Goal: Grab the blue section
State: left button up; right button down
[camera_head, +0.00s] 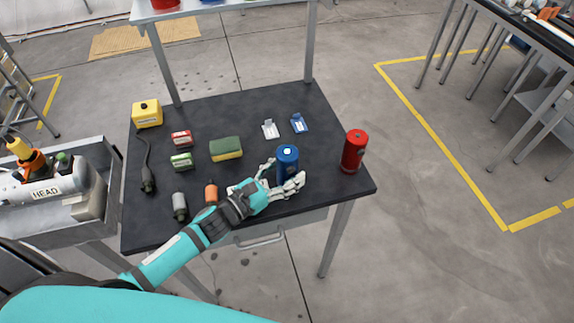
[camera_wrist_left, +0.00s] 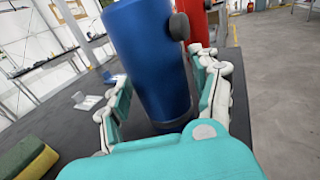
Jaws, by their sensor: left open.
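The blue section (camera_head: 287,165) is an upright blue cylinder on the dark table. It fills the middle of the left wrist view (camera_wrist_left: 148,62), with a dark round knob on its side. My left gripper (camera_head: 281,178) is open, with one finger on each side of the blue cylinder. In the left wrist view its pale fingers (camera_wrist_left: 158,100) flank the cylinder. I cannot tell whether they touch it. My right gripper does not show.
A red cylinder (camera_head: 354,151) stands to the right of the blue one. The back right is clear.

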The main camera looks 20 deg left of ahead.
pick_arm(q)
jog(key=x, duration=0.4)
jog(key=shift+w+p, duration=0.1)
jog(key=shift+p, duration=0.3)
jog(key=shift+w+d, duration=0.15)
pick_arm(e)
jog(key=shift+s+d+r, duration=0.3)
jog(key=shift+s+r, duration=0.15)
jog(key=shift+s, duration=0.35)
pick_arm(q)
jog(key=shift+c, duration=0.5)
grip_shut()
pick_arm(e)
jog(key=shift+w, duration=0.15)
pick_arm(q)
jog(key=shift+r, duration=0.1)
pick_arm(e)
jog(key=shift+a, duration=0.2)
